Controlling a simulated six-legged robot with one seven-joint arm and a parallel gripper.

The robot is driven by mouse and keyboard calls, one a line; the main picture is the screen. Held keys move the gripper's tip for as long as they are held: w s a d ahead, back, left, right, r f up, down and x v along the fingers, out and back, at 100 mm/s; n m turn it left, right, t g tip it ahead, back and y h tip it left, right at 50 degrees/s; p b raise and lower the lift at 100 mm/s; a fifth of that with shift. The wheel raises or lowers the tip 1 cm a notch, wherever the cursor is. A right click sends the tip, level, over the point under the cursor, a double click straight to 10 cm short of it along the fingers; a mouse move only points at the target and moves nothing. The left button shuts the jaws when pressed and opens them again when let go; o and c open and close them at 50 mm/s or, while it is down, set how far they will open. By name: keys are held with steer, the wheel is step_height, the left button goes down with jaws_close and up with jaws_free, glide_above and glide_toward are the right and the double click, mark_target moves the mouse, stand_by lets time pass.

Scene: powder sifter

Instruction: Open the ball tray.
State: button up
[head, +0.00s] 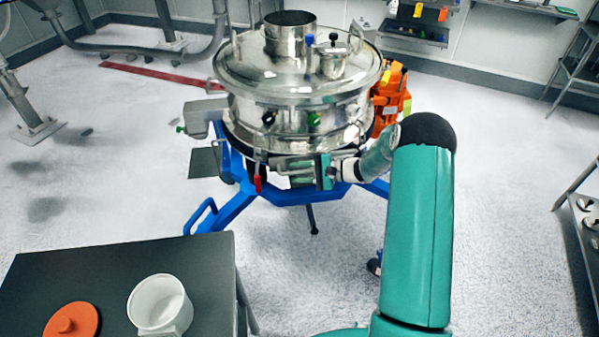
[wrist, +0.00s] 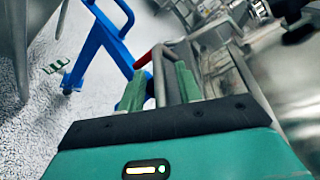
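The powder sifter (head: 300,85) is a round, shiny steel drum on a blue frame. The ball tray is not clearly distinguishable; it may be at the low front of the drum, where my gripper (head: 300,172) is. In the wrist view my gripper (wrist: 160,88) has its two green fingers apart. A grey metal bar, like a handle (wrist: 170,62), shows between and just beyond the fingers. I cannot tell whether they touch it. A red lever (head: 257,184) hangs to the left of my gripper and also shows in the wrist view (wrist: 143,60).
A dark table (head: 200,265) at the front left holds a white cup (head: 158,303) and an orange lid (head: 72,321). The blue frame (head: 232,205) spreads its legs under the sifter. An orange motor unit (head: 390,100) is on its right.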

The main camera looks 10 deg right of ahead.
steer(key=shift+c, duration=0.2)
jaws_close()
steer(key=shift+s, duration=0.1)
steer(key=s+a, duration=0.1)
steer(key=s, duration=2.1)
steer(key=shift+s+a, duration=0.25)
steer(key=shift+a, duration=0.05)
steer(key=shift+o, duration=0.2)
jaws_free()
steer(key=v, duration=1.4)
